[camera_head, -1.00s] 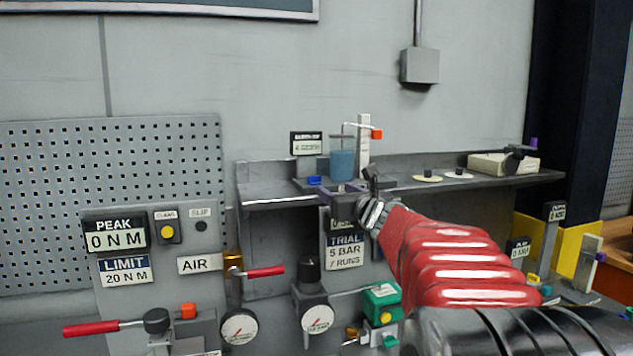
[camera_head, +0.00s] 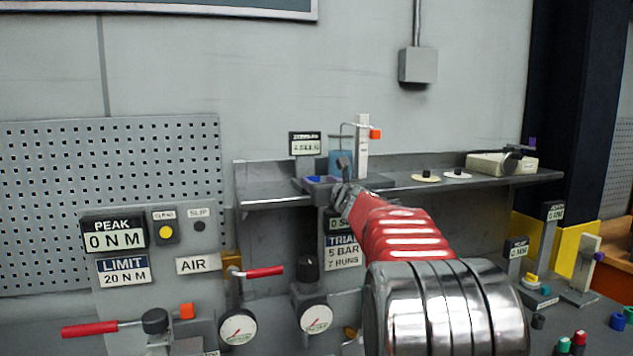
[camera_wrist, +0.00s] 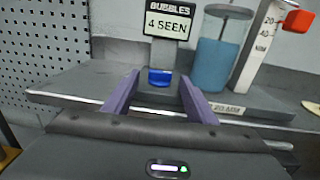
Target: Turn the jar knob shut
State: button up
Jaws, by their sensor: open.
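A small blue knob (camera_wrist: 160,77) sits on the shelf unit's base, in front of the bubble display and to the left of the jar. In the head view the knob (camera_head: 317,179) is small and close to my gripper. The jar (camera_wrist: 210,62) holds blue liquid; in the head view the jar (camera_head: 339,147) is partly hidden behind my wrist. My gripper (camera_wrist: 159,88) is open, with its purple fingers on the left and right of the knob in the wrist view. I cannot tell whether they touch it. In the head view my gripper (camera_head: 326,184) is at the shelf's front.
The display (camera_wrist: 167,22) reads "BUBBLES 4 SEEN". A white scale post (camera_head: 362,146) with an orange block stands right of the jar. The grey shelf (camera_head: 270,198) has a front edge below my fingers. A panel with gauges and red-handled levers (camera_head: 264,272) lies lower left.

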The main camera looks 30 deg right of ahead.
aim_at(316, 178)
jog(key=shift+x, duration=1.25)
jog(key=shift+c, duration=0.6)
jog(key=c, duration=1)
jog(key=shift+o, duration=0.2)
jog(key=shift+d+n+y, duration=0.25)
jog(key=shift+n+y, duration=0.35)
jog(key=shift+y, duration=0.4)
jog(key=shift+d+n+y, duration=0.15)
jog(key=shift+n+y, duration=0.45)
jog(key=shift+y, duration=0.3)
jog(key=shift+d+n+y, duration=0.15)
jog(key=shift+n+y, duration=0.45)
jog(key=shift+y, duration=0.3)
jog(key=shift+d+n+y, duration=0.2)
jog(key=shift+n+y, duration=0.8)
jog(key=shift+y, duration=0.6)
jog(key=shift+w+d+n+g+y, duration=0.1)
jog(key=shift+n+g+y, duration=0.4)
jog(key=shift+y, duration=0.3)
jog(key=shift+w+d+n+g+y, duration=0.1)
jog(key=shift+n+g+y, duration=0.2)
jog(key=shift+n+y, duration=0.4)
